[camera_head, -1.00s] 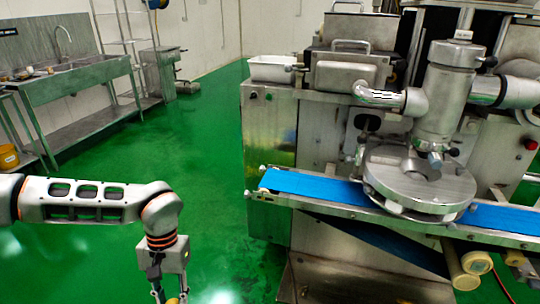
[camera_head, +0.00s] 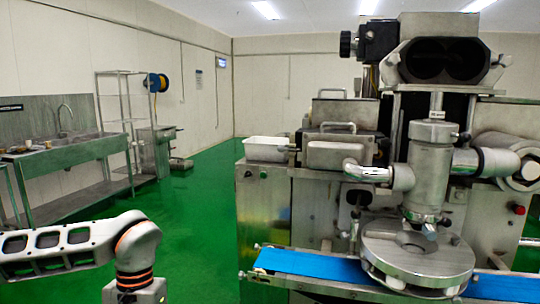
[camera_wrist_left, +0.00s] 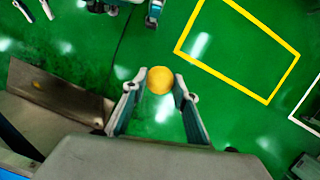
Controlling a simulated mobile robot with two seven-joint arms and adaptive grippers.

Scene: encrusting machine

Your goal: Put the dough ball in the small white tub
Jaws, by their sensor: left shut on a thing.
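The dough ball (camera_wrist_left: 160,80) is round and yellow-orange. In the left wrist view it sits between the fingertips of my left gripper (camera_wrist_left: 159,88), which is shut on it above the green floor. In the head view my left arm comes in at the lower left; its fingers and the ball are below the picture edge. A small white tub (camera_head: 266,149) stands on top of the machine's left end, well up and to the right of my left arm. Its inside is barely visible. My right gripper is not in clear view.
The steel encrusting machine (camera_head: 264,211) fills the right side. Its blue conveyor belt (camera_head: 312,265) runs along the front, below the tub. A steel sink bench (camera_head: 70,146) stands at the left wall. Green floor (camera_head: 200,215) lies open between them.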

